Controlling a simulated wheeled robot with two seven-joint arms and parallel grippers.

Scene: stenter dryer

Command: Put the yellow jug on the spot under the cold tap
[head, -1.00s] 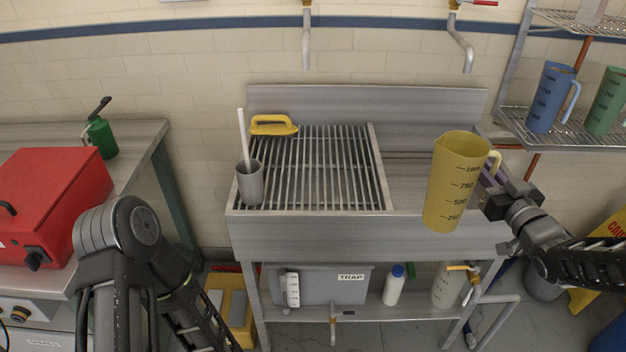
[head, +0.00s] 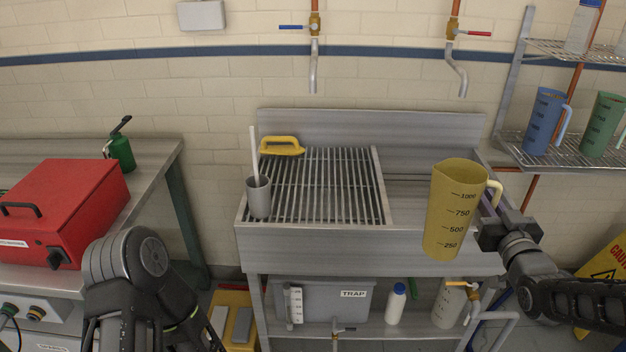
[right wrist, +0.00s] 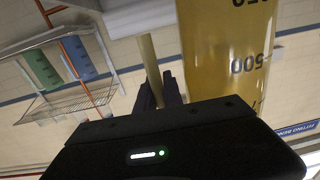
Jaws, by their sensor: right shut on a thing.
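The yellow jug (head: 455,215), marked with a volume scale, is upright in the air in front of the right part of the steel sink unit (head: 330,240). My right gripper (head: 492,212) is shut on its handle; the right wrist view also shows the jug (right wrist: 228,50) beside the fingers (right wrist: 158,92). The cold tap (head: 314,40), with a blue lever, is on the wall above the slatted grate (head: 330,185). The grate below its spout is bare of jugs, and no marked spot shows.
A grey cup (head: 258,198) with a white stick stands at the grate's front left, and a yellow-handled brush (head: 282,146) lies at its back left. A red-levered tap (head: 455,50) hangs at right. Blue (head: 545,120) and green (head: 603,125) jugs stand on the wire shelf.

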